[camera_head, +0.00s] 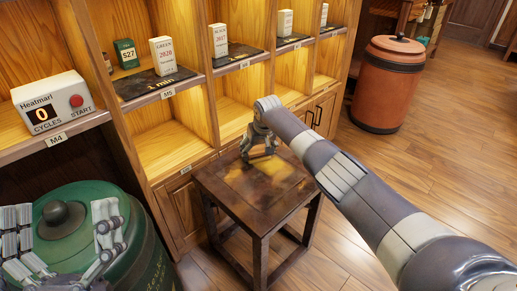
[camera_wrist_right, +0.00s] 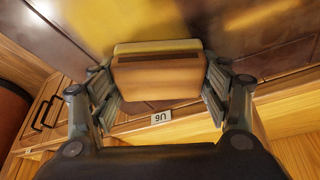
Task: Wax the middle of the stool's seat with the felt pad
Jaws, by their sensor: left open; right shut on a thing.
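The dark wooden stool (camera_head: 234,202) stands in the middle of the head view, with a glossy, worn seat. Golden-yellow patches show across the middle of the seat. My right gripper (camera_head: 259,156) points down at the far part of the seat. In the right wrist view it is shut on the felt pad (camera_wrist_right: 156,82), a tan-brown block with a paler yellowish band and a dark slot. I cannot tell whether the pad's underside touches the seat. My left gripper (camera_head: 62,228) is open and empty at the lower left, over a green canister.
The green canister (camera_head: 142,250) with a dark knob fills the lower left. Wooden shelves behind hold a Heatmart box (camera_head: 50,105) with a red button, and small upright packages on dark slabs. A red-brown drum (camera_head: 385,88) stands at the back right. Floor right of the stool is clear.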

